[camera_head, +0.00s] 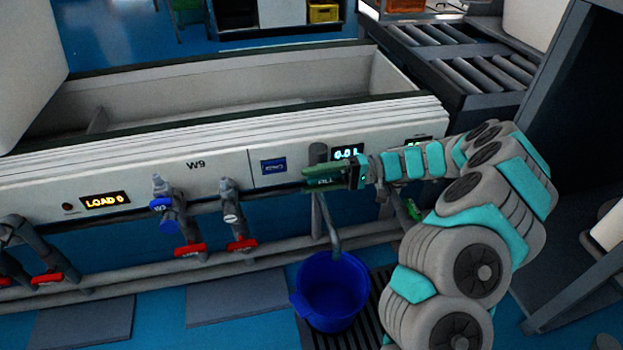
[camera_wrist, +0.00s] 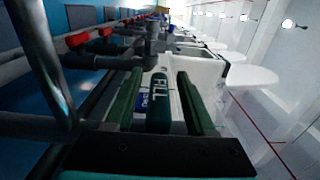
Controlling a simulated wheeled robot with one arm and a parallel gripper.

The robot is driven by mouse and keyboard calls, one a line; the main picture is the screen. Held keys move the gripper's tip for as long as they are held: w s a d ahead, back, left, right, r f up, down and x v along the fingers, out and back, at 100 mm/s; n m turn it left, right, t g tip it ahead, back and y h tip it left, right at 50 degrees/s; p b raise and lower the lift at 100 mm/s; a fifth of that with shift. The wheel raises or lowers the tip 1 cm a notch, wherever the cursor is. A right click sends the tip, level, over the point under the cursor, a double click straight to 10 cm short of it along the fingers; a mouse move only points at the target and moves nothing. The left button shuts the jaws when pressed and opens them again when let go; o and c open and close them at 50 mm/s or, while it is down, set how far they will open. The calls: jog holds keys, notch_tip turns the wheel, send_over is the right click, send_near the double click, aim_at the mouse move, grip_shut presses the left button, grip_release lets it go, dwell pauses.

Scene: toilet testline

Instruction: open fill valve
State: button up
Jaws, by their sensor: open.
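The fill valve's green handle, lettered FILL (camera_wrist: 160,103), lies lengthwise between the two dark green fingers of my gripper (camera_wrist: 159,78) in the wrist view. The fingers are open, one on each side, with a visible gap at least on the right. In the head view my gripper (camera_head: 312,175) reaches in from the right at the valve, in front of the white W9 panel, and largely hides the handle. A grey spout (camera_head: 329,225) runs down below the valve toward a blue bucket (camera_head: 332,291) on the floor.
Red-handled valves (camera_head: 190,250) and a blue-handled valve (camera_head: 160,202) stand along the pipe to the left. A digital display (camera_head: 347,153) is just above my gripper. Another green handle (camera_head: 412,209) is right of the spout, close to my arm. Rollers (camera_head: 470,60) are behind.

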jog(key=shift+s+a, duration=0.15)
jog(key=shift+a, duration=0.2)
jog(key=shift+c, duration=0.2)
grip_shut()
jog(key=shift+r, duration=0.1)
